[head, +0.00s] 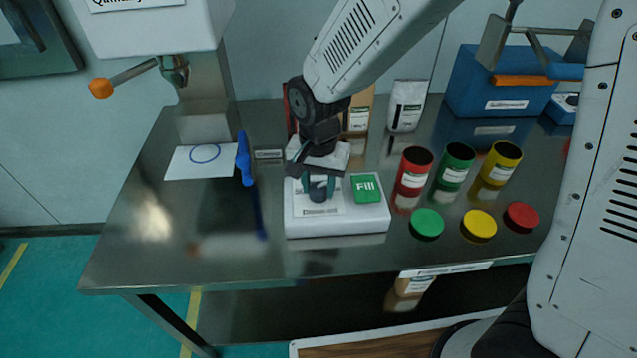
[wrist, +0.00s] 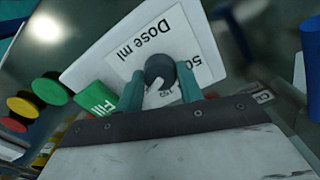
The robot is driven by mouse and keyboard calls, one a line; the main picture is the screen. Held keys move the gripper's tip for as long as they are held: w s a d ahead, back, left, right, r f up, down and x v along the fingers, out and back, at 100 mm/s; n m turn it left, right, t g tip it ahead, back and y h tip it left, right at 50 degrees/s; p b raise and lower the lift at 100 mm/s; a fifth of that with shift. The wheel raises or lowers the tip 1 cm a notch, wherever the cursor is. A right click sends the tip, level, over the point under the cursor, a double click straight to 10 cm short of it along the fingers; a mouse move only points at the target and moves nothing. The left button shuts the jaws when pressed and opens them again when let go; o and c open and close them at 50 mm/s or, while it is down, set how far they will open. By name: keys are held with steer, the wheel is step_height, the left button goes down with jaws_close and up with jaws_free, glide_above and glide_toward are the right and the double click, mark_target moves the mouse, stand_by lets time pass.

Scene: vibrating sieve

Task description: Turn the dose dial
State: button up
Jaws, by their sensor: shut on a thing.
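The dose dial (wrist: 160,68) is a dark round knob with a pale pointer, on a white plate marked "Dose ml" (wrist: 145,38) in the wrist view. My gripper (wrist: 160,85) has its two green fingers on either side of the dial, shut on it. In the head view my gripper (head: 319,188) comes down from above onto the left part of the white dosing box (head: 338,228), where the dial is mostly hidden behind the fingers. The green "Fill" button (head: 366,188) is to the right of the dial; it also shows in the wrist view (wrist: 97,99).
Red (head: 413,172), green (head: 455,165) and yellow (head: 499,163) cups stand right of the box, with green (head: 427,224), yellow (head: 478,226) and red (head: 521,217) lids before them. A blue scoop-like tool (head: 244,160) and a paper with a circle (head: 190,168) lie left. The front left table is clear.

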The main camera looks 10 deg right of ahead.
steer(key=n, duration=0.4)
steer(key=shift+n, duration=0.3)
steer(key=n, duration=0.4)
steer(key=shift+n, duration=0.3)
steer(key=n, duration=0.4)
steer(key=shift+n, duration=2)
steer(key=o, duration=1)
